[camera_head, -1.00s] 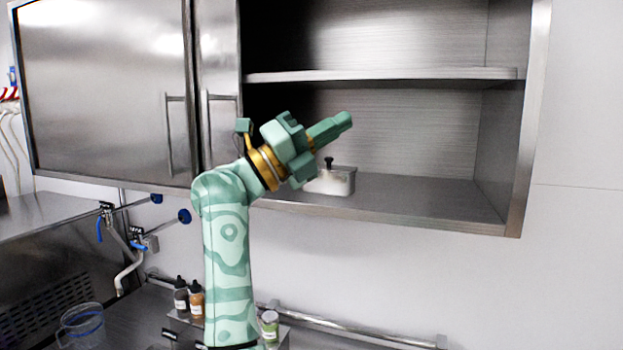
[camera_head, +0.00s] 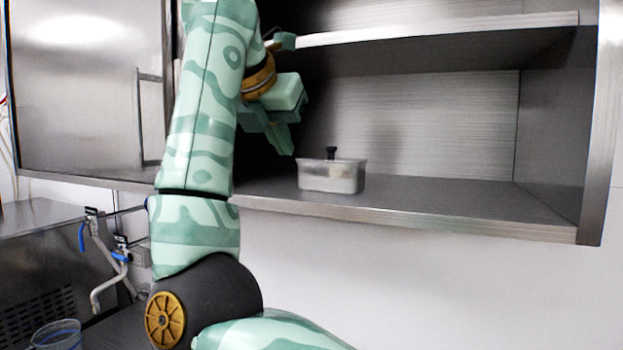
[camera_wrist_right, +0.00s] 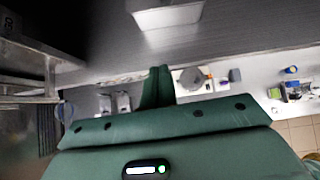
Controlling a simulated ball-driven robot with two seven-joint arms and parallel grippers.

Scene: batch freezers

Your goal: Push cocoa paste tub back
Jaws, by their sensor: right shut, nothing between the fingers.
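The cocoa paste tub is taken to be the small pale tub (camera_head: 332,178) with a dark knob on its lid. It stands upright on the cabinet's lower shelf, near the front edge. My right gripper (camera_head: 288,145) is shut and empty, its fingers pointing down just left of and above the tub in the head view. The right wrist view shows the closed fingers (camera_wrist_right: 157,85) with the tub (camera_wrist_right: 168,14) beyond them at the top edge, a gap of shelf between. My left gripper is not in view.
The lower shelf (camera_head: 450,200) is bare to the right of the tub and behind it. The upper shelf (camera_head: 440,30) runs above. A closed steel door (camera_head: 85,90) with a handle is at left. A clear jug (camera_head: 57,335) stands below.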

